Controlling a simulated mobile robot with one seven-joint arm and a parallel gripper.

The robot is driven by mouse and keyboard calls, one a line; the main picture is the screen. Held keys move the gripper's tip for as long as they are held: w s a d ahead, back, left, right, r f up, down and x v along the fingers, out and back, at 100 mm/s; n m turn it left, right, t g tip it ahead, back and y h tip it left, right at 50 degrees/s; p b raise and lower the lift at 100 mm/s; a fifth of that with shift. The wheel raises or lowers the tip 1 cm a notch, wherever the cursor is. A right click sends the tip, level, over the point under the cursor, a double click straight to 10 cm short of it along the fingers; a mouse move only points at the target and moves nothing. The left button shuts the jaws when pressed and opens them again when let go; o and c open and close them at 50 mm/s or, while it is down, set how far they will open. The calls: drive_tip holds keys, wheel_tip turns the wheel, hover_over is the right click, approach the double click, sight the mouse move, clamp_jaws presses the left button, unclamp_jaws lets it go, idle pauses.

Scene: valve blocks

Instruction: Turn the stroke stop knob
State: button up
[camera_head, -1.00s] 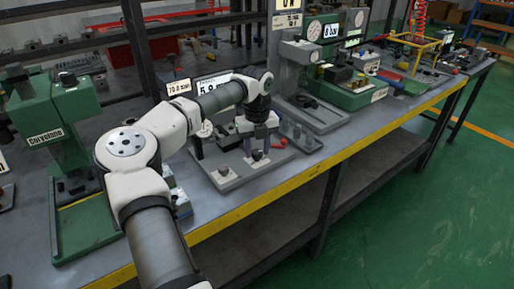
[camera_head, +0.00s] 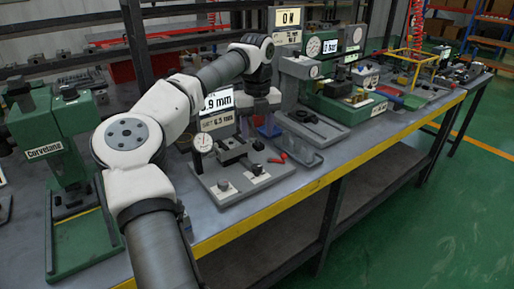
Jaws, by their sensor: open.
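A grey fixture plate (camera_head: 232,190) carries a dial gauge (camera_head: 203,143), a dark clamp block (camera_head: 231,151) and small dark knobs, such as a front-left knob (camera_head: 222,184), a front-right knob (camera_head: 257,169) and a rear knob (camera_head: 258,145). I cannot tell which is the stroke stop knob. A display (camera_head: 219,101), partly behind my arm, reads about ".9 mm", with a set label (camera_head: 217,120) below it. My gripper (camera_head: 259,130) is open, pointing down over the plate's rear. Its fingertips are small, and contact with anything cannot be made out.
A green press (camera_head: 62,150) stands at the left. A grey stand (camera_head: 297,85) and a green gauge unit (camera_head: 340,106) stand behind to the right. A red-handled item (camera_head: 278,158) lies beside the plate. The bench's yellow front edge (camera_head: 300,200) is clear.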

wheel_tip(320, 180, up, 2)
drive_tip(key=shift+r, duration=0.25)
